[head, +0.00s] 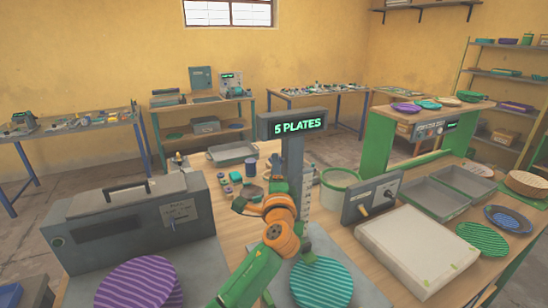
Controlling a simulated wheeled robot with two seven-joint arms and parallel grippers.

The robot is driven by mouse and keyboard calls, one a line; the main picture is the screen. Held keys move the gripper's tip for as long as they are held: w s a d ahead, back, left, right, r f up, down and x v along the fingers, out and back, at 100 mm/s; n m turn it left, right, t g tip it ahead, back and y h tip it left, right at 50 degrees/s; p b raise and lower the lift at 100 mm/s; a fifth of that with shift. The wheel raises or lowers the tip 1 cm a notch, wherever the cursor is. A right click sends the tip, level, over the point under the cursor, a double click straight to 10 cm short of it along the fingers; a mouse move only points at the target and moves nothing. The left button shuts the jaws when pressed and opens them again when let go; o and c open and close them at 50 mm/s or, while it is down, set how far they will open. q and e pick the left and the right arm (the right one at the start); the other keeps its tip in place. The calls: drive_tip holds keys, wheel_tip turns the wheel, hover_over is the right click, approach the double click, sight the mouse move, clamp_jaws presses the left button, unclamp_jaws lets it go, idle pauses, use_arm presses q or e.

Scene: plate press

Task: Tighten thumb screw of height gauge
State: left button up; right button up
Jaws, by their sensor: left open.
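A grey upright gauge post (307,198) with scale marks stands at the middle of the bench, behind my arm. A dark column beside it carries a lit sign (292,124) reading "5 PLATES". I cannot make out the thumb screw; my arm covers part of the post's base. My left gripper (241,205), dark and small, is at the end of the green and orange arm, left of the post and apart from it. It is open and I see nothing in it. A teal striped plate (321,284) lies in front of the post. My right gripper is not in view.
A grey machine (130,226) with a handle fills the left, a purple striped plate (139,285) before it. Right of the post are a pale green bucket (338,188), a switch panel (372,199) and a white slab (418,247). Small pots (228,190) stand behind my gripper.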

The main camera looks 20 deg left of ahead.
use_arm(q)
drive_tip(key=x, duration=0.2)
drive_tip(key=f+x, duration=0.1)
drive_tip(key=x, duration=0.1)
drive_tip(key=shift+w+a, duration=0.1)
drive_tip(key=shift+w, duration=0.1)
drive_tip(key=shift+s+r, duration=0.2)
drive_tip(key=shift+r, duration=0.05)
clamp_jaws()
